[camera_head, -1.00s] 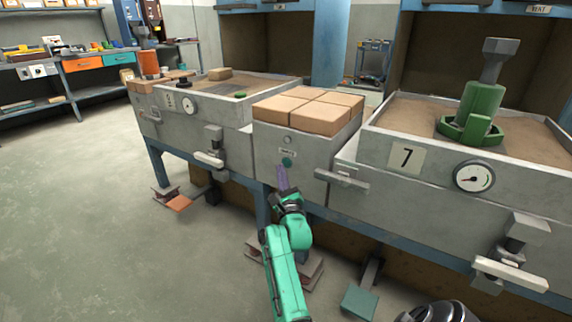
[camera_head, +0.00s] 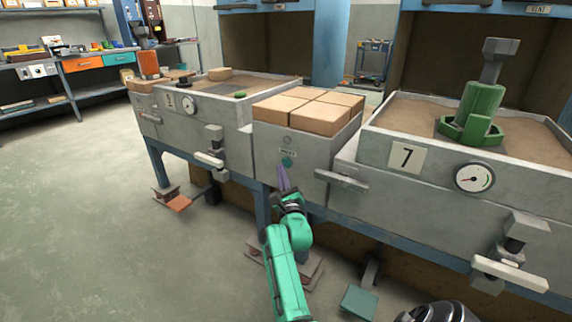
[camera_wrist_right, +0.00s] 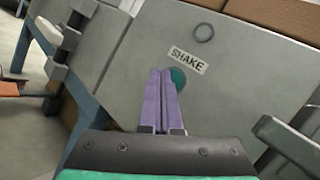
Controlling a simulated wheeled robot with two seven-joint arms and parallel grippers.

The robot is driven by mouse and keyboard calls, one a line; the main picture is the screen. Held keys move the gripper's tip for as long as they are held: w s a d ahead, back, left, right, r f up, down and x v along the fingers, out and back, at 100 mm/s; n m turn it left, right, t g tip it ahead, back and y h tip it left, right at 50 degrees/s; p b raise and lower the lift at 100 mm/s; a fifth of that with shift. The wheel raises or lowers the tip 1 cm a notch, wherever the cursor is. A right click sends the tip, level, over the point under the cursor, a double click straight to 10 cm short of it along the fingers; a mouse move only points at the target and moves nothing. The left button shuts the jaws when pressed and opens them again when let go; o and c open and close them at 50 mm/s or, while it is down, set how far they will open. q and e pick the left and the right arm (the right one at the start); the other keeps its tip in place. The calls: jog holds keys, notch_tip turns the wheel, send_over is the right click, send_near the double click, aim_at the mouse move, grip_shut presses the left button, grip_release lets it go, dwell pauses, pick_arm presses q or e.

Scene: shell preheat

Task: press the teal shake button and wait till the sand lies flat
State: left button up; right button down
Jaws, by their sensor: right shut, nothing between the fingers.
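The teal shake button (camera_head: 287,162) is a small round disc on the grey front panel below several tan blocks. In the right wrist view the button (camera_wrist_right: 179,78) is partly covered by my fingers, under a "SHAKE" label (camera_wrist_right: 188,60). My right gripper (camera_head: 282,168) is shut and empty, its purple fingers pointing up at the panel just below the button. In the wrist view the fingertips (camera_wrist_right: 160,72) overlap the button's left edge; I cannot tell whether they touch it. Brown sand (camera_head: 405,117) fills box 7, looking uneven around a green fixture. My left gripper is not seen.
A handle (camera_head: 342,181) juts out right of the button. Tan blocks (camera_head: 308,112) lie above the panel. A gauge (camera_head: 474,177) and another handle (camera_head: 510,272) are on box 7's front. A second sand box (camera_head: 215,115) stands left. Floor at left is clear.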

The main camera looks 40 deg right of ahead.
jog(key=shift+w+d, duration=0.1)
jog(key=shift+d, duration=0.2)
jog(key=shift+w+d, duration=0.1)
jog(key=shift+d, duration=0.3)
dwell(0.6)
jog(key=shift+s+a+p, duration=0.25)
jog(key=shift+a+p, duration=0.3)
jog(key=shift+a, duration=0.25)
